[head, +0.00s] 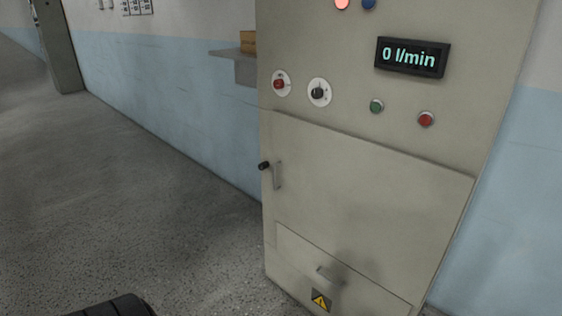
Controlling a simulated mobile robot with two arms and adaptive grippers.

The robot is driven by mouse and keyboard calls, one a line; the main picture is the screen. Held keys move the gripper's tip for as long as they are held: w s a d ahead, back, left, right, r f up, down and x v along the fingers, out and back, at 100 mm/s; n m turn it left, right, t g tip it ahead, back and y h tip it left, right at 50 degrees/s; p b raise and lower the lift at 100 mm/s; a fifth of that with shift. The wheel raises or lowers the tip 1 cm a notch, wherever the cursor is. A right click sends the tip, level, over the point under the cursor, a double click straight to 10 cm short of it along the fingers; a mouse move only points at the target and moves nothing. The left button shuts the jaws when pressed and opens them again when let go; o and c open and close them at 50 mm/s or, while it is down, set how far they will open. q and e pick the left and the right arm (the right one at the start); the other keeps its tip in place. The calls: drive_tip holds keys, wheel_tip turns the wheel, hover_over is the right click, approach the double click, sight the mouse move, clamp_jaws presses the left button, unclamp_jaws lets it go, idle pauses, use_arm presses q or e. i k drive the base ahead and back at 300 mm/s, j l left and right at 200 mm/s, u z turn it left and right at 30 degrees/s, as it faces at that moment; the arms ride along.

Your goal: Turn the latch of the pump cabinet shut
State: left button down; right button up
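The pump cabinet (360,205) is a tall grey-beige box in the middle and right of the head view. Its wide door looks closed. The black latch (264,166) sits at the door's left edge, beside a vertical metal handle (277,175). The latch's small knob points left, out over the cabinet's side edge. Neither gripper shows. A dark rounded shape at the bottom left seems to be part of me.
Above the door are a display (411,57) reading 0 l/min, a red switch (280,84), a black rotary knob (318,93), a green button (377,106) and a red button (426,118). A lower panel (335,270) has its own handle. The floor (150,200) at left is clear.

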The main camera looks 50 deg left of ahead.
sight(265, 165)
drive_tip(key=j+z, duration=0.15)
drive_tip(key=j, duration=0.6)
drive_tip(key=j+z, duration=0.1)
drive_tip(key=j, duration=0.6)
drive_tip(key=j+z, duration=0.15)
drive_tip(key=j, duration=0.6)
drive_tip(key=k+j+z, duration=0.1)
drive_tip(key=j, duration=0.6)
drive_tip(key=k, duration=0.05)
